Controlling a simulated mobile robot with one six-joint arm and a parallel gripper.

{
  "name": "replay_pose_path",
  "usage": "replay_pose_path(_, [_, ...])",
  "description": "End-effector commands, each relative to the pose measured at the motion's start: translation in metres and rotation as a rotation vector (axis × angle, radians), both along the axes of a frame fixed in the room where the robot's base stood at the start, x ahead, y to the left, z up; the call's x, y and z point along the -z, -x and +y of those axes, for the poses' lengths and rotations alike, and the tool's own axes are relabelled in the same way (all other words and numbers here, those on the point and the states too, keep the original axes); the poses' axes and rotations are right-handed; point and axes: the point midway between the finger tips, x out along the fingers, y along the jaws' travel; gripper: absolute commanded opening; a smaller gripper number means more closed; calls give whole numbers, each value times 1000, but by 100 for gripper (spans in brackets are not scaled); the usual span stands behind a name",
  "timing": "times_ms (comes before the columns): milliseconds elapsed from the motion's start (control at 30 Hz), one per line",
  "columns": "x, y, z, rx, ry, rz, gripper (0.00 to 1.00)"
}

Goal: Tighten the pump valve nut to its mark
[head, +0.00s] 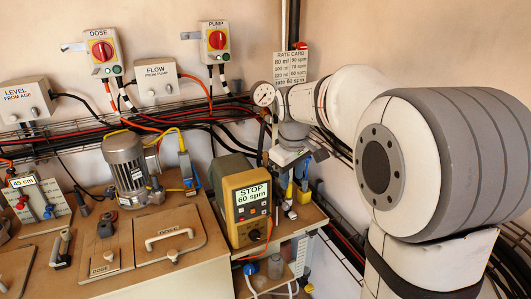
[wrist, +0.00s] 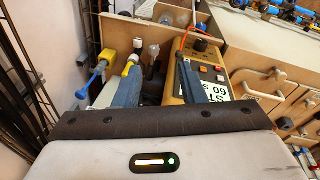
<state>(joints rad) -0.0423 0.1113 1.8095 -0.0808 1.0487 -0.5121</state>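The dosing pump (head: 247,205) is a yellow-brown box with a display reading STOP 60 spm, standing on the bench's right part. It also shows in the wrist view (wrist: 205,68). My gripper (head: 295,182) points down just right of the pump. In the wrist view its two blue-grey fingers (wrist: 157,78) are apart, with dark fittings between and beyond them. Near them are a yellow fitting (wrist: 131,65), a blue-ended fitting (wrist: 97,76) and pale-capped fittings (wrist: 153,50). I cannot tell which is the valve nut, and its mark is not visible.
A grey motor (head: 127,165) stands left of the pump. DOSE (head: 103,52) and PUMP (head: 215,42) switch boxes and a rate card (head: 290,66) are on the wall. A pressure gauge (head: 263,94) and cables lie close to my arm. A wire rack (wrist: 45,60) borders the gripper's left.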

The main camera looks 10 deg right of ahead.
Motion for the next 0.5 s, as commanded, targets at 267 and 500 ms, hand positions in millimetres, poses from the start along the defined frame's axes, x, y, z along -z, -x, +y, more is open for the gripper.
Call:
replay_pose_path(267, [3,-107,10,-264,78,43,37])
replay_pose_path(500, [11,-137,14,-353,104,55,37])
